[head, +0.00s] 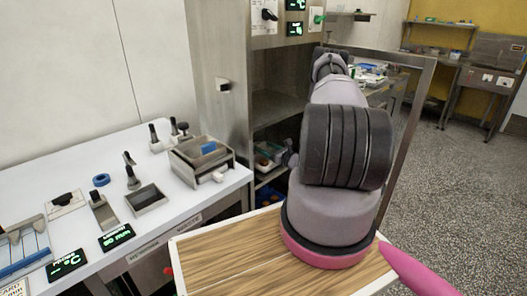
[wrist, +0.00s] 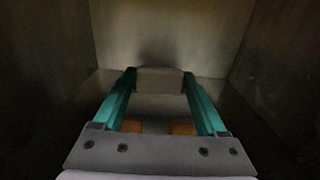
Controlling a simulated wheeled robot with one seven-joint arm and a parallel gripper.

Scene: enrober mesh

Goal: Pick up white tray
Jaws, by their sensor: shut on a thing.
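In the wrist view my gripper (wrist: 159,73) has its two teal fingers on either side of a pale, flat-faced piece (wrist: 159,86), which I take to be the white tray. The fingers are shut on it. It looks dull grey in the dim light, and only its near side shows clearly. The gripper and the tray are inside a dark metal-walled space. In the head view my arm reaches away toward the steel cabinet and hides the gripper and the tray.
The steel cabinet (head: 222,70) has walls close on both sides of my gripper. Its lower shelves hold small items. A white counter (head: 75,165) at left carries a steel box (head: 187,168), a small steel pan (head: 147,198) and a blue ring (head: 101,180). Open floor (head: 440,180) lies at right.

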